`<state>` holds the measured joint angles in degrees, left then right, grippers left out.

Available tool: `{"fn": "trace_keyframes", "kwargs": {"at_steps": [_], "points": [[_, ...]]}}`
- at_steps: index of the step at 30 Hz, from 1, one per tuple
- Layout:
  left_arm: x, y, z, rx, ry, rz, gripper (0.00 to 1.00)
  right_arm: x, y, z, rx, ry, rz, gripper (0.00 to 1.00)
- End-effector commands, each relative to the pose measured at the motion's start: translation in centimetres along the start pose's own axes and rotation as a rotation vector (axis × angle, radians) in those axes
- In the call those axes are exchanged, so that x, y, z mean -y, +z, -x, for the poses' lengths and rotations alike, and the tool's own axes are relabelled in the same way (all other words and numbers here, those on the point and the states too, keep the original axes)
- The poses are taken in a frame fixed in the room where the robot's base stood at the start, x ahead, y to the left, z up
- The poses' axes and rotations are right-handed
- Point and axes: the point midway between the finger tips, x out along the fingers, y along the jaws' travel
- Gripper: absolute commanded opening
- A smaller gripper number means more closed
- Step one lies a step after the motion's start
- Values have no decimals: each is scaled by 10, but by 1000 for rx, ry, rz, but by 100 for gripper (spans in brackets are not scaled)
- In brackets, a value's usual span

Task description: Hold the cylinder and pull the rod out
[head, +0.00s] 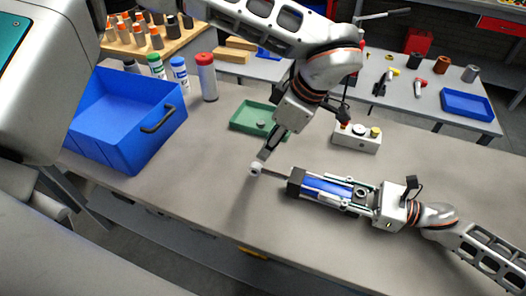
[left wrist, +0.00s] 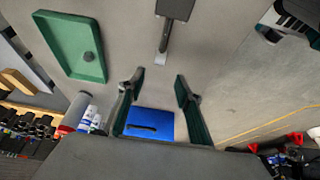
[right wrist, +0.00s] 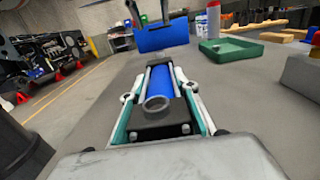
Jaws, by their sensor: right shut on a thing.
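The blue cylinder (head: 325,186) with dark end blocks lies over the bench. My right gripper (head: 345,190) is shut on it, fingers along both sides; the right wrist view shows the cylinder's blue body (right wrist: 161,82) between the fingers. The rod (head: 271,173) sticks out of the cylinder's left end and ends in a pale eye (head: 256,169). My left gripper (head: 263,156) is above and close to that eye. In the left wrist view the left fingers (left wrist: 159,84) are apart and the rod (left wrist: 164,38) points down toward the gap.
A blue bin (head: 135,120) stands on the bench at left, with several spray cans beside it. A green tray (head: 250,118) lies behind the rod, and a pale box with knobs (head: 357,138) stands behind the cylinder. The bench in front is clear.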

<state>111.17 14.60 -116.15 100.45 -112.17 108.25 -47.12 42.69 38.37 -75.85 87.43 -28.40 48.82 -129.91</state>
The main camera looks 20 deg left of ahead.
Motion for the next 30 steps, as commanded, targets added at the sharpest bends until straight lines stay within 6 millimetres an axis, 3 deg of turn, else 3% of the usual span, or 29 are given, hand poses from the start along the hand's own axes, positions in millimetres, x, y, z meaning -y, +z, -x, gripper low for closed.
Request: {"fn": "trace_keyframes", "kwargs": {"at_steps": [4,13,14,15,16,26,30], "points": [[0,0,12,-1,1,1,35,0,-2,1,-4,-2,0,0],[0,0,14,0,0,1,35,0,-2,1,-4,-2,0,0],[0,0,14,0,0,1,35,0,-2,1,-4,-2,0,35],[0,0,14,0,0,1,35,0,-2,1,-4,-2,0,45],[0,0,14,0,0,1,35,0,-2,1,-3,-2,0,49],[0,0,14,0,0,1,35,0,-1,1,-1,0,0,49],[0,0,14,0,0,1,35,0,-1,11,-2,-2,-1,49]]}}
